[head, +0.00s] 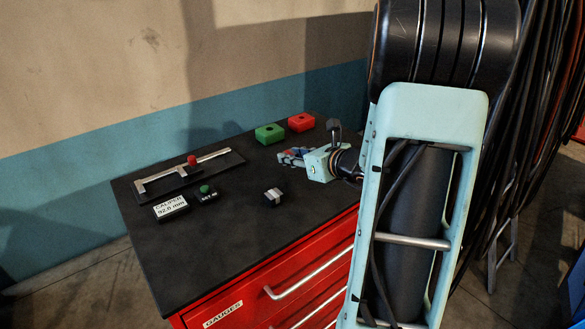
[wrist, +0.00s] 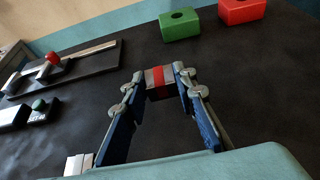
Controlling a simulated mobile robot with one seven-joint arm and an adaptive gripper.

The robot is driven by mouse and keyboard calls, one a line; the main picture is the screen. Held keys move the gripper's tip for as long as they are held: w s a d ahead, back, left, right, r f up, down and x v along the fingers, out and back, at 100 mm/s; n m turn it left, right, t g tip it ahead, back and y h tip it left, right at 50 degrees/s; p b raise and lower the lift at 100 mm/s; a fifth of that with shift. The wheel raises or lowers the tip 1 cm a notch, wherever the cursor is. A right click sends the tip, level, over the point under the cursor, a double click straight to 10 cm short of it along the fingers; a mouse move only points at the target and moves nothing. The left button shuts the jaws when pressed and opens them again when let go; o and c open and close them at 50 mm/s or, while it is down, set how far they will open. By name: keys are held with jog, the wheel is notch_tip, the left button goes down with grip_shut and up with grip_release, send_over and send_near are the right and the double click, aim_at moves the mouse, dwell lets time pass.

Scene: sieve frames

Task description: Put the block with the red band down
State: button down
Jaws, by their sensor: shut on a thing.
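The block with the red band (wrist: 159,79) is grey with a red stripe across its middle. It sits between the fingertips of my gripper (wrist: 160,75) in the wrist view, and the fingers are shut on it. In the head view my gripper (head: 291,156) is low over the right part of the dark bench top. The block is hard to make out there. I cannot tell whether it touches the top.
A green block (head: 269,133) and a red block (head: 301,122), each with a hole, lie behind my gripper. A pale-banded block (head: 273,197) lies in front. The caliper (head: 182,172), its display (head: 170,207) and a green-button box (head: 206,193) are left. Bare bench top (head: 225,240) lies nearer.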

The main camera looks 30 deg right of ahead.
jog(key=shift+f+b, duration=0.35)
jog(key=shift+f, duration=0.8)
jog(key=shift+f, duration=0.2)
jog(key=c, duration=1.6)
grip_release()
